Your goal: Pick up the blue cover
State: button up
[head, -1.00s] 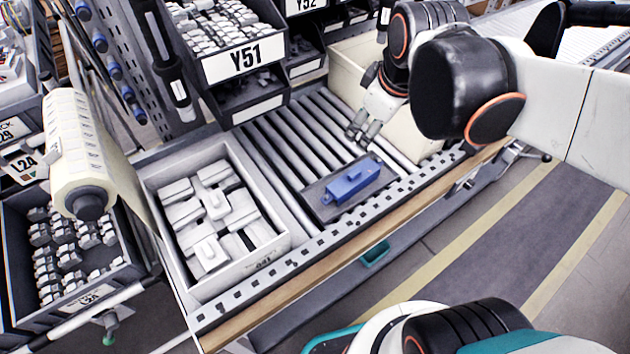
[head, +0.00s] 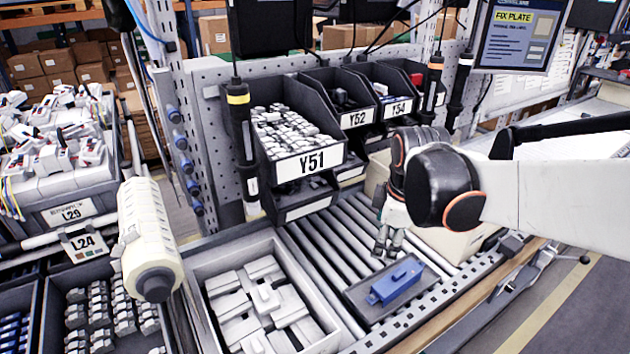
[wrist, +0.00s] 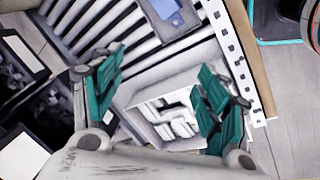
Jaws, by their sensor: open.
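The blue cover (head: 396,282) lies on a dark grey plate (head: 362,297) on the roller conveyor, right of the light grey bin. In the wrist view part of the blue cover (wrist: 168,8) shows at the top edge. My gripper (head: 385,248) is above the rollers, just behind and left of the cover, pointing down. In the wrist view my gripper (wrist: 158,95) shows its two green fingers wide apart with nothing between them. It does not touch the cover as far as I can see.
A light grey bin (head: 205,262) with white parts stands left on the conveyor. The dark bin labelled Y51 (head: 308,163) and others hang behind. Bare rollers (head: 325,240) lie between. A screen (head: 520,32) is at the upper right.

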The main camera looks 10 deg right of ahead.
jog(key=w+d+f+n+g, duration=0.2)
jog(key=w+d+f+n, duration=0.3)
jog(key=d+f, duration=0.1)
jog(key=n+g, duration=0.1)
jog(key=n, duration=0.4)
send_over(399, 273)
notch_tip(399, 273, down, 9)
notch_tip(399, 273, down, 14)
jog(key=b, duration=0.4)
jog(key=shift+r+b, duration=0.1)
jog(key=shift+b, duration=0.2)
jog(key=c, duration=1.3)
